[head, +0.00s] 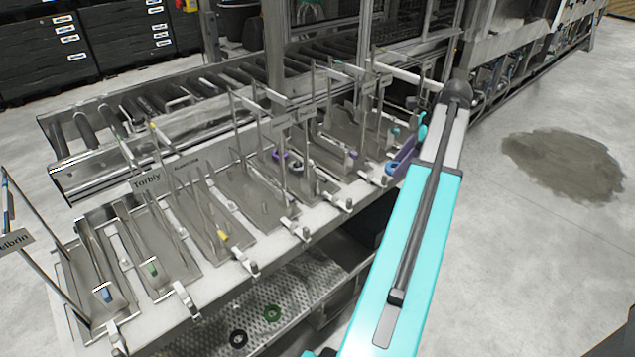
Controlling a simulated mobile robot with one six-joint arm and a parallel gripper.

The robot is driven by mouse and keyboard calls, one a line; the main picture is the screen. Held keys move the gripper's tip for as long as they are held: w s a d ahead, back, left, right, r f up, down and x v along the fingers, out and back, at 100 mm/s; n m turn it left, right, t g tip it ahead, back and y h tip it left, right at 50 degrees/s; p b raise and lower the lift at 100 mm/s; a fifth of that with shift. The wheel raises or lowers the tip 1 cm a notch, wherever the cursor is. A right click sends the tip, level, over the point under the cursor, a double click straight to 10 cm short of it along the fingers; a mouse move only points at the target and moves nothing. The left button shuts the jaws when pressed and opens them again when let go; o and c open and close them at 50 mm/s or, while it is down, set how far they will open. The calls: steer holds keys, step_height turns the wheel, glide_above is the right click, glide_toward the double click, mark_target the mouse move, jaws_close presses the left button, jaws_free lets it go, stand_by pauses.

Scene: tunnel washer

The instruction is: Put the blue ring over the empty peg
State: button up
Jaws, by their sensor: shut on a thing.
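My teal arm reaches from the bottom of the head view toward the right end of the rack. My gripper (403,157) seems to be the violet-blue part beside the arm, low over the rack's right end. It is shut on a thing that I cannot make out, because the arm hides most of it. I cannot clearly identify the blue ring. A small blue piece (107,295) sits on the far left plate. A purple ring (279,155) and a dark ring (298,167) lie mid-rack. The empty peg cannot be told apart here.
Upright thin rods and plates fill the rack (235,275). Green (151,268) and yellow (223,236) pieces sit on other plates. A black ring (238,338) and a green ring (272,313) lie on the lower perforated shelf. A roller conveyor (150,105) runs behind. Floor at right is open.

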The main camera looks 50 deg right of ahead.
steer(key=w+a+f+t+p, duration=0.1)
steer(key=w+a+p, duration=0.1)
steer(key=w, duration=0.4)
steer(key=w+a+f+t+y+p, duration=0.1)
steer(key=w+a+p, duration=0.1)
steer(key=w+a, duration=0.3)
steer(key=w+a+f+t+y+p, duration=0.1)
steer(key=w+a+p, duration=0.1)
steer(key=w, duration=0.5)
steer(key=shift+w+a+f+t, duration=0.15)
steer(key=shift+a+f, duration=0.05)
steer(key=shift+a, duration=0.25)
steer(key=shift+w+a+f+t, duration=0.15)
steer(key=shift+a+f, duration=0.05)
steer(key=shift+a, duration=0.2)
steer(key=shift+w+a+f, duration=0.1)
steer(key=shift+w+f, duration=0.05)
steer(key=shift+f, duration=0.35)
steer(key=shift+f, duration=0.1)
